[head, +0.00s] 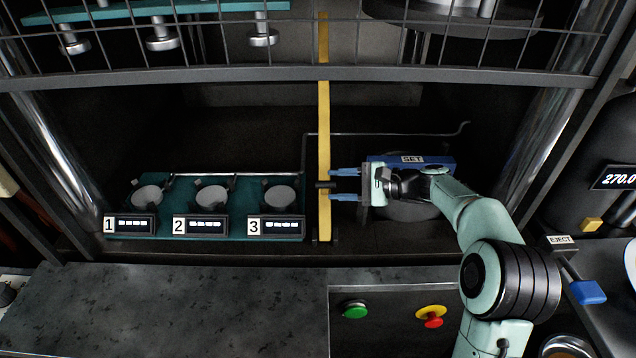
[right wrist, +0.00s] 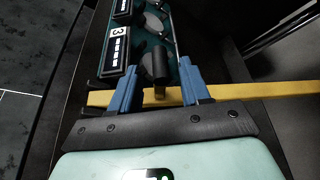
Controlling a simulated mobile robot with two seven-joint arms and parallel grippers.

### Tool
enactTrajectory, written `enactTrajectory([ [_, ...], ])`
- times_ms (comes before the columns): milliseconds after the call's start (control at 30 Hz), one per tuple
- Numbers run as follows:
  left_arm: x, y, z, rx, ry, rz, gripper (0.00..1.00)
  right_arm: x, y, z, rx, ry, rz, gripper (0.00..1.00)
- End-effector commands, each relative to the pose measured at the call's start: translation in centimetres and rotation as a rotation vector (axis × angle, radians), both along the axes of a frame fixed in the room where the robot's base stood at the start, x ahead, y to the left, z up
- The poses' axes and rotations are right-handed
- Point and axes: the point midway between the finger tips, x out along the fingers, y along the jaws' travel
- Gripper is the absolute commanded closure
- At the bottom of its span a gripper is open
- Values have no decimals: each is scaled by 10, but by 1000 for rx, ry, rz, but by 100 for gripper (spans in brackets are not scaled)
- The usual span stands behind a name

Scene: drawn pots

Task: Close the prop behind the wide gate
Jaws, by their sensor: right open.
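The wide gate (head: 260,75) is a dark frame with wire mesh across the top of the head view, raised above the opening. The yellow prop (head: 323,120) stands upright behind the gate's lower bar, reaching down to the sill. A black knob (head: 324,185) sticks out near its lower end. My right gripper (head: 332,184) is open at the knob, its blue fingers pointing left. In the right wrist view, the prop (right wrist: 265,90) runs across behind the fingers and the knob (right wrist: 154,64) lies between them, with no grip visible. My left gripper is not in view.
A blue block marked SET (head: 440,160) is behind my right gripper.

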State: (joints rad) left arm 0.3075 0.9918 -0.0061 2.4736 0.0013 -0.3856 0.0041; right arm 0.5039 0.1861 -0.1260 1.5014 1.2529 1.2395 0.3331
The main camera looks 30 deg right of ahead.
Motion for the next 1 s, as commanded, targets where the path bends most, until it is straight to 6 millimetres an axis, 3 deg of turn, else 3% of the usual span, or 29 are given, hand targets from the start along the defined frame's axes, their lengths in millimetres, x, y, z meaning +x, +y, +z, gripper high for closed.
enactTrajectory([
  [300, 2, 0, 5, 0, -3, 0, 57, 35, 30, -12, 1, 0, 0, 54],
  [700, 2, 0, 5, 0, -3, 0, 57, 40, 35, -14, 0, -1, -1, 54],
  [833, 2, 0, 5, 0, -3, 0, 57, 40, 35, -14, 0, 0, -1, 96],
  [867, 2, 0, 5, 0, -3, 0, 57, 39, 34, -14, 0, 0, -1, 100],
  [1000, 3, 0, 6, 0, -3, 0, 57, 40, 34, -14, 0, -1, -2, 100],
])
